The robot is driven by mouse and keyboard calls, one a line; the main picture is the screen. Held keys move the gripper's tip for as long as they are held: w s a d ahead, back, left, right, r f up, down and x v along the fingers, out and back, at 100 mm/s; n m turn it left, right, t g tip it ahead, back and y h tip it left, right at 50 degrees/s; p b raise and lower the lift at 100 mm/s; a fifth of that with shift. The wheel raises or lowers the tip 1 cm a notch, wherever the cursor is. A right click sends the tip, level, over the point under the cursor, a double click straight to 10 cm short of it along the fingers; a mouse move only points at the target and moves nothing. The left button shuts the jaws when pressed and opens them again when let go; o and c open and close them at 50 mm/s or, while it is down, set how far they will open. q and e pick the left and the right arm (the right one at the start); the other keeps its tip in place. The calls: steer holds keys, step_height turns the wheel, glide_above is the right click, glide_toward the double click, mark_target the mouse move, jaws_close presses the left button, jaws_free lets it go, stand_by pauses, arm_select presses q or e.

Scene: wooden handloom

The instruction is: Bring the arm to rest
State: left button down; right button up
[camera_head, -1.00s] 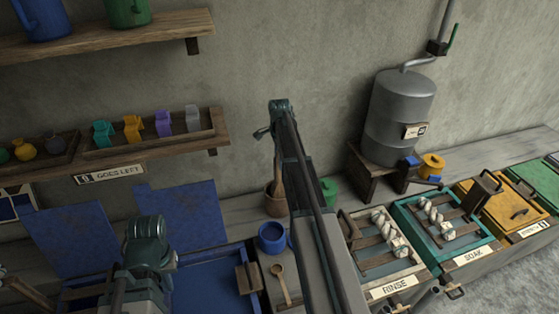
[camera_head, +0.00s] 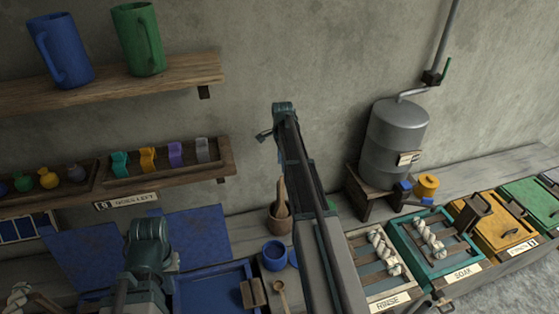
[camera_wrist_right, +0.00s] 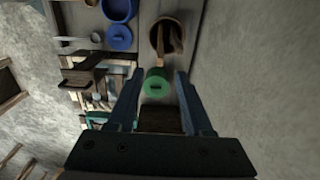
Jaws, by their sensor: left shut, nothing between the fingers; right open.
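My right arm (camera_head: 310,190) stands raised across the middle of the head view, and its fingers cannot be made out there. In the right wrist view my right gripper (camera_wrist_right: 160,100) is open, with nothing between its fingers. Beyond the fingertips are a green-lidded jar (camera_wrist_right: 156,82) and a wooden mortar with a pestle (camera_wrist_right: 168,35), both apart from the fingers. My left arm (camera_head: 148,250) shows at the lower left of the head view; its gripper does not show.
A blue pot (camera_head: 273,255) and the mortar (camera_head: 279,217) sit on the bench left of my right arm. To the right are the grey tank (camera_head: 393,145), a rinse tray and a soak tray (camera_head: 410,240).

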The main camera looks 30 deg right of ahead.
steer(key=s+a+n, duration=2)
steer(key=s+a, duration=0.1)
steer(key=a, duration=0.5)
steer(key=s+a+f+n+b, duration=0.2)
steer(key=a+f+b, duration=0.3)
steer(key=f+b, duration=0.4)
steer(key=s+a+f+n+h+b, duration=0.1)
steer(key=s+a+f+b, duration=0.3)
steer(key=f+b, duration=0.5)
steer(key=shift+s+a+f+n+b, duration=0.2)
steer(key=shift+a+f+n+b, duration=0.25)
steer(key=shift+a+n, duration=0.45)
steer(key=shift+a+r, duration=0.1)
